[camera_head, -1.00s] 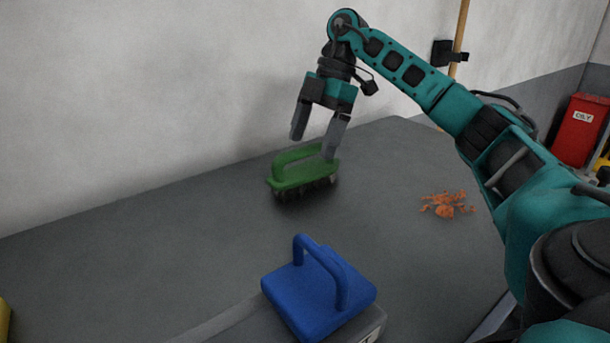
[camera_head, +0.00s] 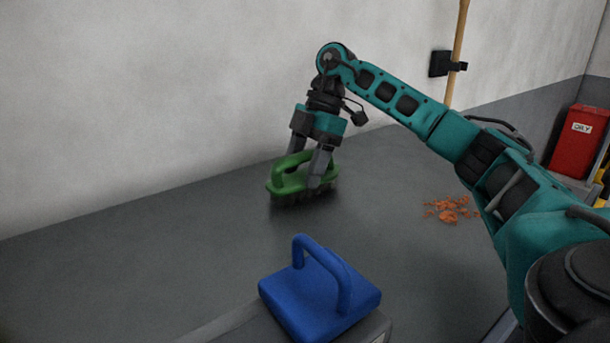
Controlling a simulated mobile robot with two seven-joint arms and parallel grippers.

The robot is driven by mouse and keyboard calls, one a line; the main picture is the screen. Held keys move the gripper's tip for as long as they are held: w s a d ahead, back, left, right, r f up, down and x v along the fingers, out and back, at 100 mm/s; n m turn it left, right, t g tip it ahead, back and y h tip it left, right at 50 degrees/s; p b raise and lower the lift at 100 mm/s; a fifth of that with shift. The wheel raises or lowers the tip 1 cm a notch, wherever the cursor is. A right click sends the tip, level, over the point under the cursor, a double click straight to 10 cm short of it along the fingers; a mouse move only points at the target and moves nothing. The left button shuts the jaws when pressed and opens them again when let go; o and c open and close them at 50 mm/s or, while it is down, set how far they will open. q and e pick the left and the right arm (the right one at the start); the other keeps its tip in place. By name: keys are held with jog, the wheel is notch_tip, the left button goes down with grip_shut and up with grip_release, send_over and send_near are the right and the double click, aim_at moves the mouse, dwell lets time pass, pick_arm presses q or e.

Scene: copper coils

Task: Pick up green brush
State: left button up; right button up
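The green brush (camera_head: 288,182) rests bristles down on the grey table, with its arched handle on top. My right gripper (camera_head: 304,172) is lowered over the brush. Its fingers are spread apart, one on the far side of the handle and one on the near side, with the handle between them. The far finger is partly hidden behind the handle, and I cannot tell whether either finger touches it. My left gripper is not in view.
A blue object with an arched handle (camera_head: 318,292) sits on a grey case at the front of the table (camera_head: 150,255). Orange crumbs (camera_head: 452,209) lie to the right. A wall stands close behind the table. A red bin (camera_head: 579,142) is at the far right.

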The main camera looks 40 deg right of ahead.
aim_at(300, 154)
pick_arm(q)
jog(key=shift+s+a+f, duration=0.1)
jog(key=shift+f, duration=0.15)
pick_arm(e)
jog(key=c, duration=0.6)
notch_tip(300, 154, up, 5)
jog(key=shift+f+p, duration=0.15)
jog(key=shift+p, duration=0.95)
notch_tip(300, 154, up, 4)
jog(key=shift+r+p, duration=0.2)
jog(key=shift+p, duration=0.6)
jog(key=shift+r, duration=0.5)
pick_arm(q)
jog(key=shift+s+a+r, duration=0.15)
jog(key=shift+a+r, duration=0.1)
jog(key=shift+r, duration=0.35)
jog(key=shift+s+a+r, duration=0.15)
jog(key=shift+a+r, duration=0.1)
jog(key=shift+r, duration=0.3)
pick_arm(e)
jog(key=o, duration=0.5)
jog(key=c, duration=0.3)
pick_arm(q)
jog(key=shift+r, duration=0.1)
